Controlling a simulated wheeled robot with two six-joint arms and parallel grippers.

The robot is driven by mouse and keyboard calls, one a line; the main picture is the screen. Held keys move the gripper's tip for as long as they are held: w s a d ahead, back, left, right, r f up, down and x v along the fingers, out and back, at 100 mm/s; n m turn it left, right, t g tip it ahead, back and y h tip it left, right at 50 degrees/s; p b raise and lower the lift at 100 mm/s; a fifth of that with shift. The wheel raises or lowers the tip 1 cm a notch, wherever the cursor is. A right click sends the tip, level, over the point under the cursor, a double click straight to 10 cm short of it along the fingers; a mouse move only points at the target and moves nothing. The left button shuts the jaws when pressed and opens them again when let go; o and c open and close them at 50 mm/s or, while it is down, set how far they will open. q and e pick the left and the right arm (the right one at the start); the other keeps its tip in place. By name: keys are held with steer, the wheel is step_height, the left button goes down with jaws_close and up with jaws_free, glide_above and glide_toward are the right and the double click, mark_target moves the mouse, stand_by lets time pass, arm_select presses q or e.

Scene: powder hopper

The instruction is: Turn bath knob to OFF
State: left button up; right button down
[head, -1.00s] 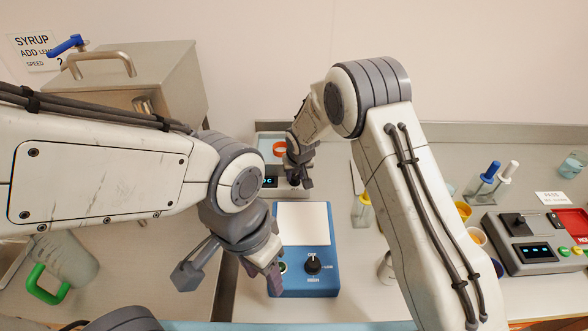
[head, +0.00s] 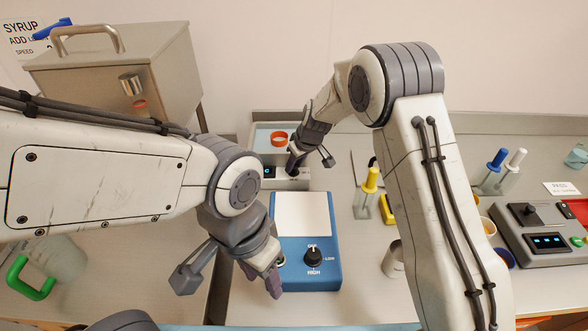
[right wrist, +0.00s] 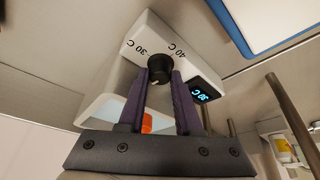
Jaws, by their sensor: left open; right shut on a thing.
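The bath (head: 292,184) is a white box at the back of the bench, with a lit display and an orange ring in its blue-grey top. Its black knob (right wrist: 158,68) shows in the right wrist view, near printed "30 C" and "40 C" marks. My right gripper (right wrist: 160,80) is shut on the knob, one purple finger on each side; the right gripper also shows in the head view (head: 297,162), where it hides the knob. The display (right wrist: 204,94) reads about 30 C. I see no OFF mark, and the knob's pointer is unclear. My left gripper (head: 230,282) is open and empty.
A blue hotplate-like box (head: 324,262) with its own black knob stands in front of the bath, close to my left gripper. A steel hopper (head: 115,80) is at the left. A yellow-handled tool (head: 370,182) in a clear holder and a cup (head: 394,262) stand right of the box.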

steer(key=shift+w, duration=0.1)
stand_by(0.3)
steer(key=c, duration=0.9)
jaws_free()
steer(key=shift+r, duration=0.15)
steer(key=b+v, duration=0.2)
steer(key=v, duration=0.8)
steer(key=shift+s, duration=0.2)
